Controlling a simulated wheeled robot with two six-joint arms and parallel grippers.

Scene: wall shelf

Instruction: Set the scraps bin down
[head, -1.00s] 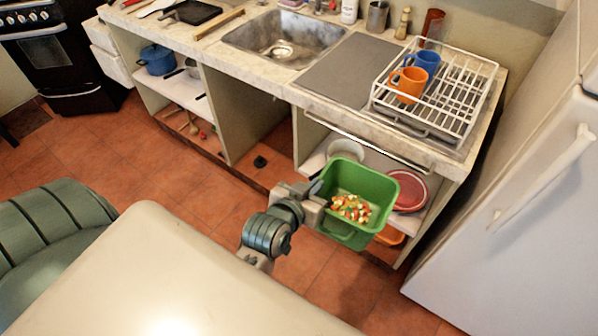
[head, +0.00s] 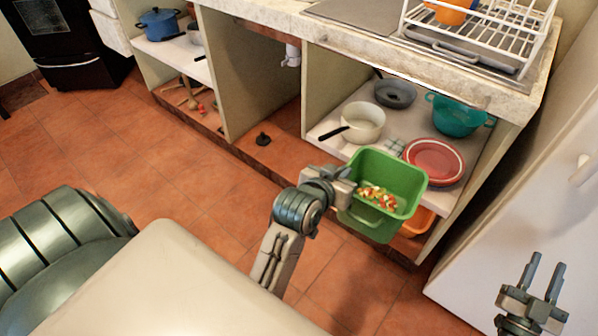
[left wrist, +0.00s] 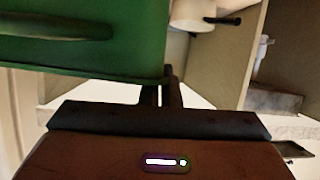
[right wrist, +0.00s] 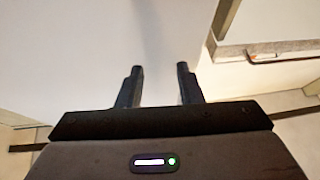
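The scraps bin is a green tub (head: 385,185) with colourful food scraps (head: 377,197) in it. It is held in the air in front of the lower shelf, roughly upright. My left gripper (head: 350,188) is shut on its left rim; the fingertips are partly hidden. In the left wrist view the bin (left wrist: 80,45) fills the upper left and the fingers (left wrist: 162,90) are close together at its edge. My right gripper (head: 547,272) is at the lower right, open and empty. The right wrist view shows its fingers (right wrist: 160,80) apart with nothing between.
The cabinet shelf behind the bin holds a white saucepan (head: 362,122), red plates (head: 434,160), a teal pot (head: 460,115) and a grey pan (head: 395,93). An orange item (head: 415,222) is below. A white fridge (head: 520,210) stands right. The tiled floor (head: 190,200) at left is clear.

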